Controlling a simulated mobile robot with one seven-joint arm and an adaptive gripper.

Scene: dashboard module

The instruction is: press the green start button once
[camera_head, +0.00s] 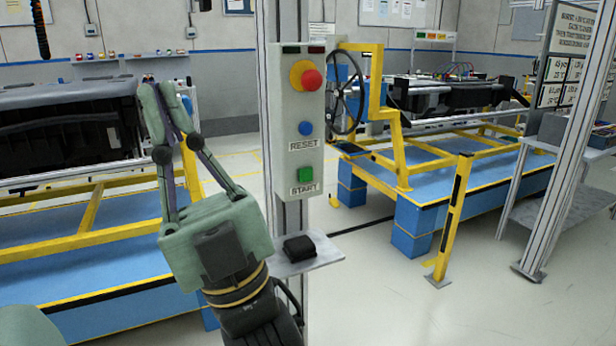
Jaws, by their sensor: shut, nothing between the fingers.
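The box is fixed to a grey metal post. My gripper (166,98) is shut and empty, with its fingers pointing up and away. Its fingertips appear left of the control box and higher in the picture than the green button, apart from both. The button is in plain sight, with nothing in front of it.
Above START are a blue RESET button (305,128) and a red emergency knob (310,80) on yellow. A small shelf (318,256) with a black object (299,248) juts out below. Blue-and-yellow stands hold dashboard modules on both sides. Floor at lower right is clear.

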